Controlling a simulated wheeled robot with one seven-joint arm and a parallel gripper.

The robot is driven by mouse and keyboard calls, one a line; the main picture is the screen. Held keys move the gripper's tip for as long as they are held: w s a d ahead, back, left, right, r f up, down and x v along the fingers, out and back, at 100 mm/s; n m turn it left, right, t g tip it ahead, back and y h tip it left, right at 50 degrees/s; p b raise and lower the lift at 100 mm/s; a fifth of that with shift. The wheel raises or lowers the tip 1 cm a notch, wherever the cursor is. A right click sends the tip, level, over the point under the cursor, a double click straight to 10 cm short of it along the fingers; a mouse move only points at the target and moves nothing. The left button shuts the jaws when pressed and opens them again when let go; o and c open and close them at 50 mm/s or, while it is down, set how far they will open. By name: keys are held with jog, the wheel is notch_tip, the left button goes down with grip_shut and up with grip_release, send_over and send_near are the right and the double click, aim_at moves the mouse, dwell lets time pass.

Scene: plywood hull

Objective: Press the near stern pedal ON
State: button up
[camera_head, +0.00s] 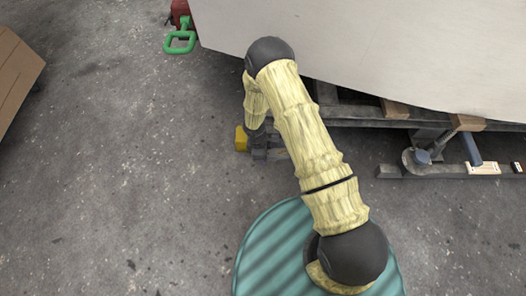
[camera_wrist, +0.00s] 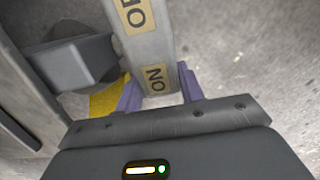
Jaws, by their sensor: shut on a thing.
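In the wrist view, a grey bar, the pedal (camera_wrist: 150,50), runs down from the top edge. It carries a tan plate lettered "ON" (camera_wrist: 155,78) near my gripper and another partly cut-off plate (camera_wrist: 133,13) farther up. My gripper (camera_wrist: 158,84) has its purple fingers on either side of the bar's near end, shut on it. In the head view, my gripper (camera_head: 264,150) is low by the hull's edge, largely hidden behind my arm. The pedal cannot be made out there.
The pale hull (camera_head: 360,45) overhangs at the top right. Under it are dark beams, wooden blocks (camera_head: 467,122) and a blue bar (camera_head: 471,150). A yellow part (camera_head: 241,139) sits beside my gripper. A green handle (camera_head: 180,42) is at the upper left. The floor at left is mostly clear.

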jog(key=shift+f+h, duration=0.3)
jog(key=shift+h, duration=0.4)
jog(key=o, duration=1)
jog(key=p+v, duration=0.9)
jog(key=v, duration=0.8)
jog(key=shift+r, duration=0.15)
jog(key=shift+a, duration=0.1)
